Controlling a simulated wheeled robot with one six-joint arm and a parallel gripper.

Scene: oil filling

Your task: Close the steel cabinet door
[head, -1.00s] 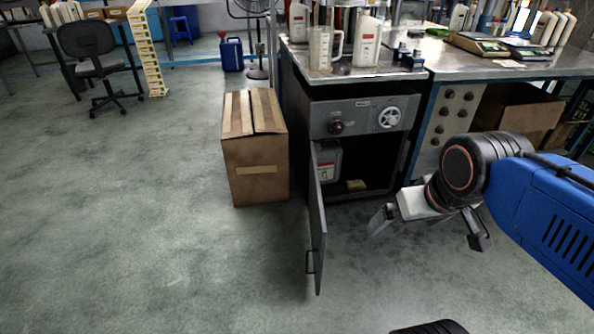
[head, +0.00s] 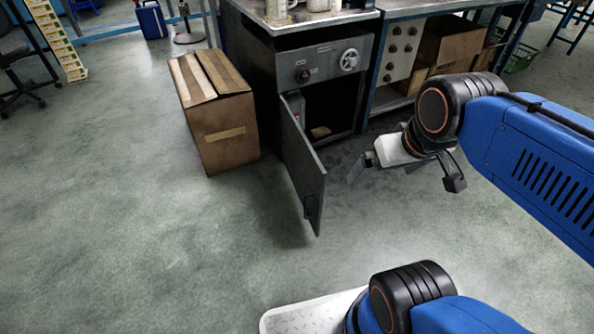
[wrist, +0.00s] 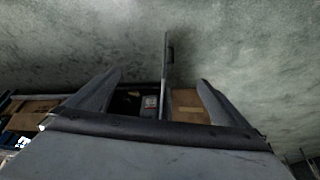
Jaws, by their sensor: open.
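The steel cabinet (head: 322,62) stands under the bench with a dial and a handwheel on its drawer front. Its dark grey door (head: 303,160) is hinged at the left and stands open, swung out toward me, with a small handle near its free edge. The dark interior shows at the right of the door. My gripper (head: 403,186) is to the right of the door, apart from it, open and empty. In the wrist view, the door (wrist: 167,65) shows edge-on between the two fingers of my gripper (wrist: 158,88), farther off than they are.
A cardboard box (head: 222,135) stands on the floor left of the cabinet, close to the door's hinge side. The bench (head: 340,15) carries containers. Another box (head: 452,42) sits under the bench at the right. The floor in front of the door is clear.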

